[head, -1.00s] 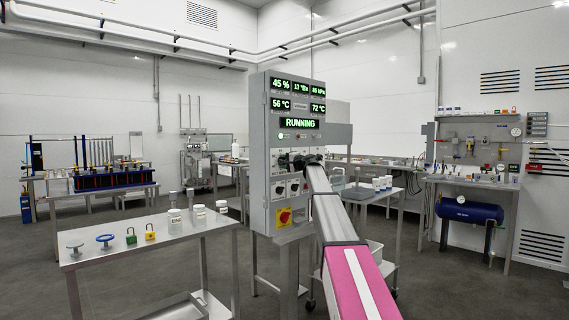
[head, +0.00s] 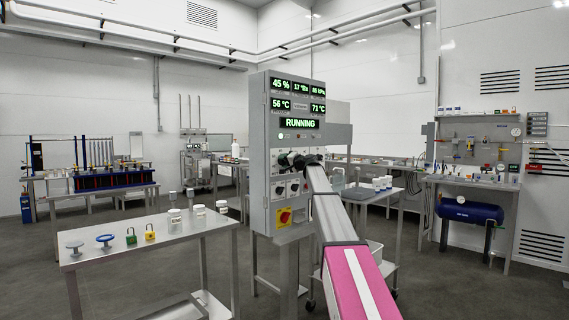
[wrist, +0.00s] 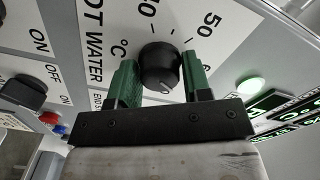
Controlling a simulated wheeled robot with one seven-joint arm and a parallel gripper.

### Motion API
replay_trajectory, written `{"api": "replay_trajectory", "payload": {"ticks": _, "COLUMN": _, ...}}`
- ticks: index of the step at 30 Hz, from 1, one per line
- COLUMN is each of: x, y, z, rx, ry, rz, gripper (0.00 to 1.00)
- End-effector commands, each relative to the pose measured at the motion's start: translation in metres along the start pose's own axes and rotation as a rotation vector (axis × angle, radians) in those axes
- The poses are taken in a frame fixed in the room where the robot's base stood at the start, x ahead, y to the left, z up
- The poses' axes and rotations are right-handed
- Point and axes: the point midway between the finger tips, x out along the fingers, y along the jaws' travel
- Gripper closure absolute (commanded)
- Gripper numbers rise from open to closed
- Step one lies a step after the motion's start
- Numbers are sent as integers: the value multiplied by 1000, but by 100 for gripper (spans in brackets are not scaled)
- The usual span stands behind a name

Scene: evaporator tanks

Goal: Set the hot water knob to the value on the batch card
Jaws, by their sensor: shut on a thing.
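The black hot water knob (wrist: 159,66) sits on a white dial plate (wrist: 97,20) marked HOT WATER °C in the wrist view. A 50 and parts of other numbers show around it. My gripper (wrist: 160,74) has its two green fingers on either side of the knob, shut on it. A small pale mark shows on the knob's near side; its exact reading is unclear. In the head view my gripper (head: 295,160) is at the front of the grey control panel (head: 257,150), and my arm hides part of it. I cannot make out a batch card.
Panel displays (head: 297,103) read 45 %, 56 °C, 71 °C and RUNNING. A black ON/OFF switch (wrist: 25,92) and a lit green lamp (wrist: 251,85) flank the knob. A red and yellow switch (head: 285,216) is lower down. A steel table (head: 150,240) stands at left.

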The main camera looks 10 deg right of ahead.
Motion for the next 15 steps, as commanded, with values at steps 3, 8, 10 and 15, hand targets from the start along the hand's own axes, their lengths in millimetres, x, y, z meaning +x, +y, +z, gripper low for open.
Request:
{"api": "replay_trajectory", "payload": {"ticks": 3, "x": -1, "y": 1, "z": 1, "rx": 0, "ry": -2, "rz": 1, "gripper": 79}}
{"api": "replay_trajectory", "payload": {"ticks": 8, "x": -1, "y": 1, "z": 1, "rx": 1, "ry": -2, "rz": 1, "gripper": 30}}
{"api": "replay_trajectory", "payload": {"ticks": 10, "x": 0, "y": 0, "z": 1, "rx": 1, "ry": -2, "rz": 1, "gripper": 30}}
{"api": "replay_trajectory", "payload": {"ticks": 15, "x": 0, "y": 0, "z": 1, "rx": 2, "ry": -1, "rz": 0, "gripper": 30}}
